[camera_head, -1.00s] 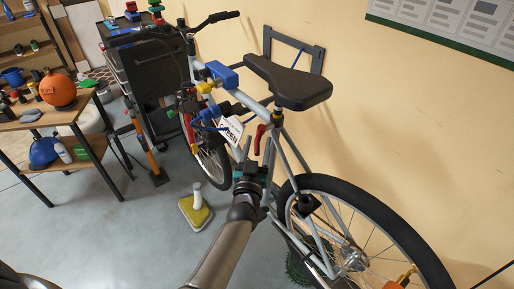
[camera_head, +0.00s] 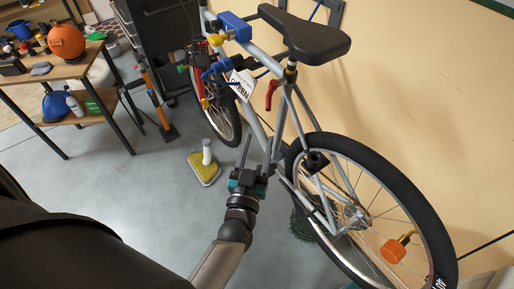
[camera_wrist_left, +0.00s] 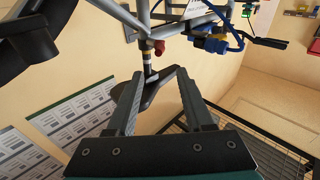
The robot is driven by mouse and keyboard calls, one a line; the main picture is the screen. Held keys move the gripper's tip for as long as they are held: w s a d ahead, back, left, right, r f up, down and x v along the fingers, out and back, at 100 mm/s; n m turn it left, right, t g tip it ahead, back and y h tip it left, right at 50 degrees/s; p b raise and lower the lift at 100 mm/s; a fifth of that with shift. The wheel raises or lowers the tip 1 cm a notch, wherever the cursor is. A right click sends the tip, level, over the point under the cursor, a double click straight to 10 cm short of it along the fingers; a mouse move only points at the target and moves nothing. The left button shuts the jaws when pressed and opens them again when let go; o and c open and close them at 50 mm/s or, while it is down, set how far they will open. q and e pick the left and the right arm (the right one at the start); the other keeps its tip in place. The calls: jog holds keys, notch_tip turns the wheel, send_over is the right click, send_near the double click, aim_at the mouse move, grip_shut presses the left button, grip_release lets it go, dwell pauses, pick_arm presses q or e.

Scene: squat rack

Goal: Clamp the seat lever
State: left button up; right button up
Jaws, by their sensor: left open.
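The seat lever (camera_head: 272,93) is a red lever on the bicycle's seat clamp, below the black saddle (camera_head: 305,38). In the left wrist view the lever's red end (camera_wrist_left: 159,48) shows beyond the fingertips, with the saddle (camera_wrist_left: 150,94) behind the fingers. My left gripper (camera_head: 259,146) is open, with nothing seen between its fingers. It points up beside the bicycle's frame, below the lever and apart from it in the picture. The open fingers also show in the left wrist view (camera_wrist_left: 159,74). My right gripper is not in view.
The bicycle's rear wheel (camera_head: 392,190) stands right of my left gripper. A blue clamp (camera_head: 234,27) grips the frame above. A yellow-based object (camera_head: 204,168) stands on the floor to the left. A wooden table (camera_head: 62,72) is at the far left. Open grey floor lies between.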

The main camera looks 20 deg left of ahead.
pick_arm(q)
jog(key=shift+s+d, duration=0.1)
jog(key=shift+s, duration=0.4)
